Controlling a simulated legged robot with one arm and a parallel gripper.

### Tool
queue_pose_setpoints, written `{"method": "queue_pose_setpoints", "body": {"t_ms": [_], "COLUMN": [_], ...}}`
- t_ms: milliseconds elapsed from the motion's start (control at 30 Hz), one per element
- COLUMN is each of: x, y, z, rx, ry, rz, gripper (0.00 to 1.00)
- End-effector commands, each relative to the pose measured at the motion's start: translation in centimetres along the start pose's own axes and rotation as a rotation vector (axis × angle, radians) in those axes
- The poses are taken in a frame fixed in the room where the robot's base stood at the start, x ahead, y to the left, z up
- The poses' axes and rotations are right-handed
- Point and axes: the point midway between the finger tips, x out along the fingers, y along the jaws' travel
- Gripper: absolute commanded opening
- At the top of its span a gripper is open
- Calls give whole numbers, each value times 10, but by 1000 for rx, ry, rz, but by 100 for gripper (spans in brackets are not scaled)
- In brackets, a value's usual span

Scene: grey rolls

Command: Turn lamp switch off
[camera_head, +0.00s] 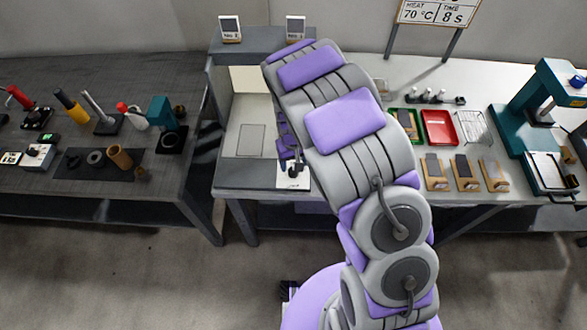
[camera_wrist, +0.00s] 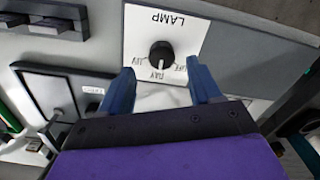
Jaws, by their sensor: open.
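The lamp switch is a round black knob (camera_wrist: 162,55) on a white panel (camera_wrist: 190,28) marked LAMP, seen upside down in the wrist view. DAY is printed at the knob's lower side in the picture, with a label on either side; the right one looks like OFF. A pale mark on the knob seems to face DAY, but it is small. My gripper (camera_wrist: 158,74) is open and empty. Its two blue fingertips stand apart just below the knob in the picture, one to each side; contact is not visible. In the head view my gripper (camera_head: 290,152) is over the panel (camera_head: 292,184) at the bench's front.
A light booth (camera_head: 248,112) stands behind the panel. A red tray (camera_head: 439,127), wire rack, wooden blocks and a teal press (camera_head: 545,105) are on the right. A dark table (camera_head: 75,185) with tools stands left, across a gap.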

Motion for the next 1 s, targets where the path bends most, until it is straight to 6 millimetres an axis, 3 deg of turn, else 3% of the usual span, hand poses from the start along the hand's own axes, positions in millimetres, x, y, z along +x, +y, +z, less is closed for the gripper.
{"method": "queue_pose_setpoints", "body": {"t_ms": [100,300,667,1000], "x": [21,38,41,41], "y": [-1,-2,0,-1], "z": [0,0,0,-1], "rx": [0,-2,-1,-1], "ry": [-1,-1,1,1], "rz": [1,1,0,1], "gripper": [63,63,63,31]}}
